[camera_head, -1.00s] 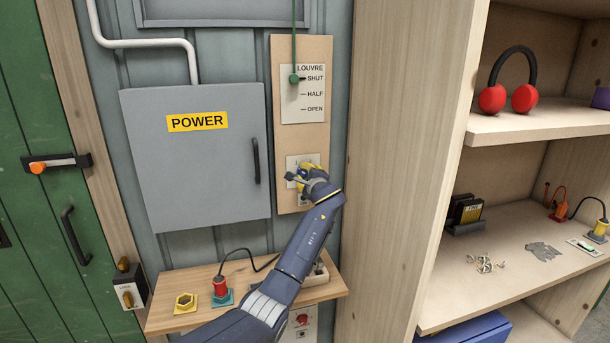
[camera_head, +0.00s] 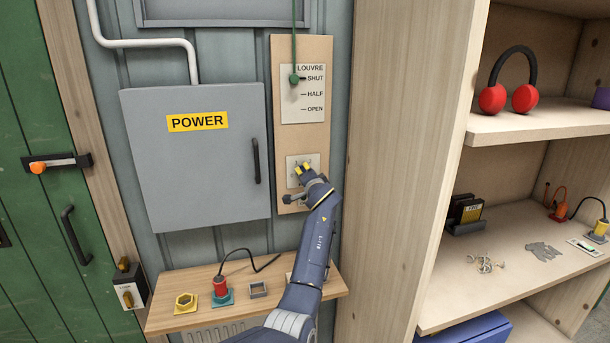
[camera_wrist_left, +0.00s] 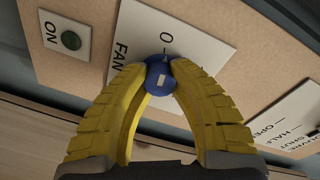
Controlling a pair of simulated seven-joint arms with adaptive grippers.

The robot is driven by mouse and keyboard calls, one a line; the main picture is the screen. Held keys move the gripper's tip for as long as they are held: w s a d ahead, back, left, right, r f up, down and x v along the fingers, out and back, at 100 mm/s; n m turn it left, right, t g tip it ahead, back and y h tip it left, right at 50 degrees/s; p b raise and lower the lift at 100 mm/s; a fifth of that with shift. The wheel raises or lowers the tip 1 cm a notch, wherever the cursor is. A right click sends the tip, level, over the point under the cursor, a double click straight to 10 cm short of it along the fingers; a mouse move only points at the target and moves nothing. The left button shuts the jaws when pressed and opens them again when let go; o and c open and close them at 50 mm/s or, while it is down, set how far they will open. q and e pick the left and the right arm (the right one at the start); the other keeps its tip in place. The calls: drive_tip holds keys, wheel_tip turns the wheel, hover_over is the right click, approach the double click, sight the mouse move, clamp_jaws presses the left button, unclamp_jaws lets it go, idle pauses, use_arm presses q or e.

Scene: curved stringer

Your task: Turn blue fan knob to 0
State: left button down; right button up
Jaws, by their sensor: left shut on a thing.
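The blue fan knob (camera_wrist_left: 160,80) is round with a white mark and sits on a white plate (camera_wrist_left: 205,32) marked FAN and 0. In the wrist view the 0 and its short dash stand just above the knob. I cannot tell exactly which way the mark points. My left gripper (camera_wrist_left: 161,68) is shut on the knob, with one yellow finger on each side. In the head view, my left gripper (camera_head: 306,167) is at the fan plate (camera_head: 292,163) below the louvre panel and hides the knob. My right gripper is not in view.
The louvre plate (camera_head: 315,98) is above my gripper. The grey POWER box (camera_head: 195,160) is to the left. A small wooden shelf (camera_head: 165,318) with several items is below. A tall wooden shelving unit (camera_head: 400,170) stands right.

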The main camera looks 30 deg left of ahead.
use_arm(q)
drive_tip(key=shift+r+n, duration=0.1)
drive_tip(key=shift+n, duration=0.5)
drive_tip(key=c, duration=1)
unclamp_jaws()
drive_tip(key=shift+d, duration=0.1)
drive_tip(key=v, duration=1.2)
